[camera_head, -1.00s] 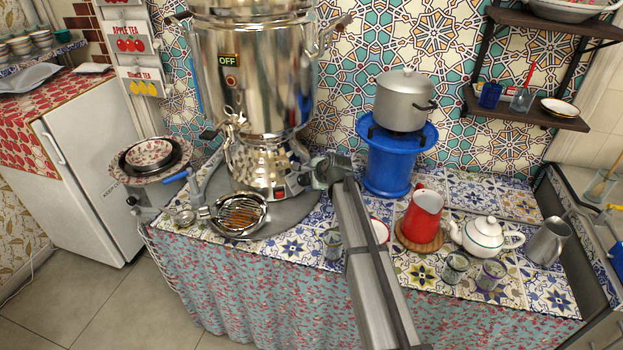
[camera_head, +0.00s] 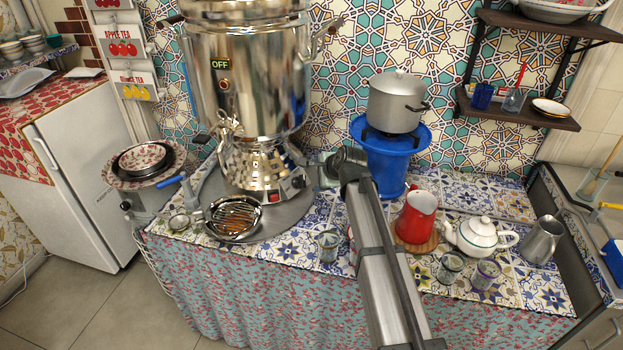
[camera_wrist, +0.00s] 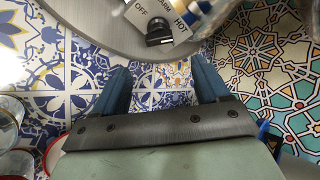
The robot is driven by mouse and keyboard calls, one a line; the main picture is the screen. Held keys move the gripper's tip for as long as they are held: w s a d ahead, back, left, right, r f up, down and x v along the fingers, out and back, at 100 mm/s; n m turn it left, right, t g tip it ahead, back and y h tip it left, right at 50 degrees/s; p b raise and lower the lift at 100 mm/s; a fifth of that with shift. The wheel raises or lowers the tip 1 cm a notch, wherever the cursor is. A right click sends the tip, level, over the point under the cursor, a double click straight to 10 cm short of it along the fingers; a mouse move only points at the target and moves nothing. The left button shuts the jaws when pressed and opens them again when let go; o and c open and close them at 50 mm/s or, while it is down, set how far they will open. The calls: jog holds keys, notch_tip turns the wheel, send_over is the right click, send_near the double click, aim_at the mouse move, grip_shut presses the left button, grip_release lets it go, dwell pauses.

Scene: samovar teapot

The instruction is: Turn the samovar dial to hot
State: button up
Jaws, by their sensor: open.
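The samovar (camera_head: 265,80) is a large shiny metal urn on a round grey base. A sign on its body reads OFF. Its control panel is low on its right side, with a red switch (camera_head: 286,196) and a black dial (camera_head: 298,183). In the wrist view the black dial (camera_wrist: 158,32) sits at the top, below labels reading OFF, WARM (partly hidden) and HOT. Which label the dial points to is hard to tell. My gripper (camera_wrist: 162,82) is open and empty, its two dark blue fingers apart from the dial. In the head view it is right of the panel, largely hidden by my arm.
A blue stand (camera_head: 385,165) with a grey pot (camera_head: 397,103) is close to the right of my gripper. A red jug (camera_head: 416,216), white teapot (camera_head: 480,236) and small glasses stand further right. A strainer bowl (camera_head: 234,217) is in front of the samovar.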

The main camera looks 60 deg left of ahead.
jog(key=shift+v, duration=1.75)
